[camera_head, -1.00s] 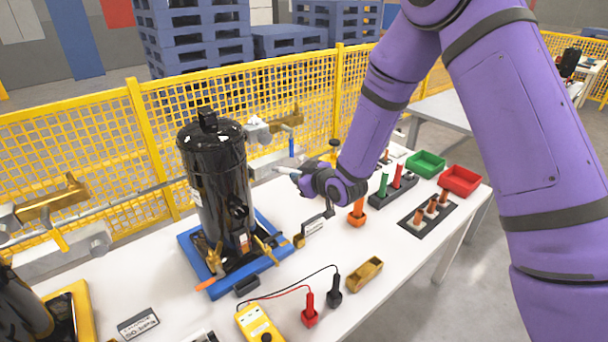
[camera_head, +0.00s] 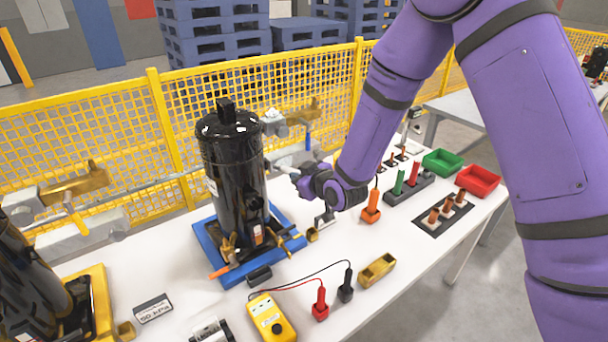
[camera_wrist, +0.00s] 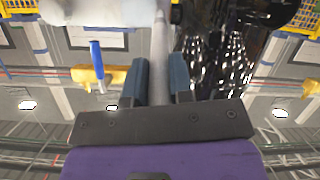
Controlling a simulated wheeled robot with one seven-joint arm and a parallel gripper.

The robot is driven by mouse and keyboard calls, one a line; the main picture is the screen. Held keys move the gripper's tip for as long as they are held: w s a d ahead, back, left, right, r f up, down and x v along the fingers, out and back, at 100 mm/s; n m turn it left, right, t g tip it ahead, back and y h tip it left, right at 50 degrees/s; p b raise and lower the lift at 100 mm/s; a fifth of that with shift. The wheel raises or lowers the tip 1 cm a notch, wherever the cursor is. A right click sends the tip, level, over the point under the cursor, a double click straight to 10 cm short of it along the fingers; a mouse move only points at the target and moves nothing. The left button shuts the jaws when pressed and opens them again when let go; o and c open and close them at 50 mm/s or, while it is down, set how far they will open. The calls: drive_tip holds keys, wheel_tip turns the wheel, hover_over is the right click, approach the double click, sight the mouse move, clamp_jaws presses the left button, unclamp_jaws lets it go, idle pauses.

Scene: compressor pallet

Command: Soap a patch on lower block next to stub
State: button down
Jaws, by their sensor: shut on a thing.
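My gripper (camera_head: 294,176) is shut on a slim pale grey stick-like tool (camera_wrist: 160,55), which runs up between the fingers in the wrist view. The gripper is right of the black compressor (camera_head: 232,170), near the rail behind it. The upper metal block (camera_head: 274,122), with a whitish top, carries a brass valve (camera_head: 302,112) with a blue lever (camera_head: 308,140). The lower block (camera_head: 284,160) is pale grey and partly hidden by my gripper. I cannot make out the stub or whether the tool touches the block. A blurred pale block (camera_wrist: 100,10) shows at the top of the wrist view.
The compressor stands on a blue pallet (camera_head: 210,245). A yellow meter (camera_head: 270,318) with red and black probes, an orange holder (camera_head: 371,206), and green (camera_head: 443,160) and red (camera_head: 478,180) trays share the table. A yellow mesh fence (camera_head: 110,140) runs behind.

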drive_tip(key=s+d, duration=0.3)
drive_tip(key=s, duration=0.2)
drive_tip(key=shift+d, duration=0.25)
idle(0.3)
drive_tip(key=shift+s+d, duration=0.4)
drive_tip(key=shift+s, duration=0.2)
drive_tip(key=shift+s+d, duration=0.4)
drive_tip(key=shift+s, duration=0.2)
